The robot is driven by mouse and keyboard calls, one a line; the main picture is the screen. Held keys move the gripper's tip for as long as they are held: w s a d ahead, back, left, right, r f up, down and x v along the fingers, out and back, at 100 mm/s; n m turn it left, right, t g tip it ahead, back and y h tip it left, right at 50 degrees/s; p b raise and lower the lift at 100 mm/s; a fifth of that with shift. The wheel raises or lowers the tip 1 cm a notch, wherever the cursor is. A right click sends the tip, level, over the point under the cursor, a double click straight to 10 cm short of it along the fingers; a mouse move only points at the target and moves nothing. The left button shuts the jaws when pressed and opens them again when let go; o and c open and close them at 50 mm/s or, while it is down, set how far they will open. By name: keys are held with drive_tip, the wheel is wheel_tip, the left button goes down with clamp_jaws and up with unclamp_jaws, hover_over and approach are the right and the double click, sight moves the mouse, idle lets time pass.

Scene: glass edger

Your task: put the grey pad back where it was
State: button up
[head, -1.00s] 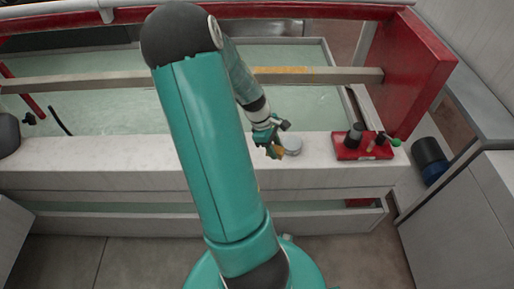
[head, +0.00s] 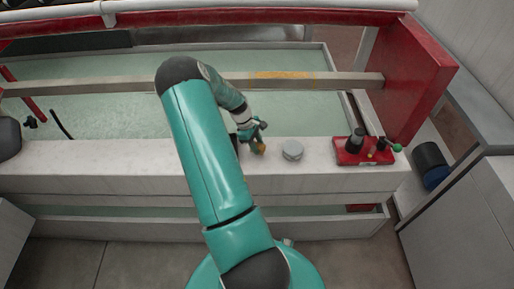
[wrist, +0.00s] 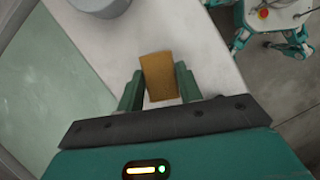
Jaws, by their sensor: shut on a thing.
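My gripper (head: 256,136) is shut on a small ochre-yellow block (wrist: 160,76), which sits between the two fingers in the wrist view. In the head view the yellow block (head: 260,147) is over the pale ledge (head: 200,170), left of a round grey disc (head: 292,150). The held block looks ochre, not grey. The grey disc lies on the ledge, apart from my gripper. Its edge shows at the top left of the wrist view (wrist: 100,6). I cannot tell whether the held block touches the ledge.
A red tray (head: 366,158) with a dark cylinder and small items stands on the ledge at right. A beam (head: 330,80) crosses the pale green basin (head: 200,55) behind the ledge. A red end panel (head: 415,75) rises at right. The ledge left of my gripper is mostly clear.

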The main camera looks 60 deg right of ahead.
drive_tip(key=shift+f, duration=1.05)
drive_tip(key=o, duration=0.9)
drive_tip(key=shift+f, duration=0.1)
drive_tip(key=v, duration=1.2)
drive_tip(key=shift+s, duration=0.1)
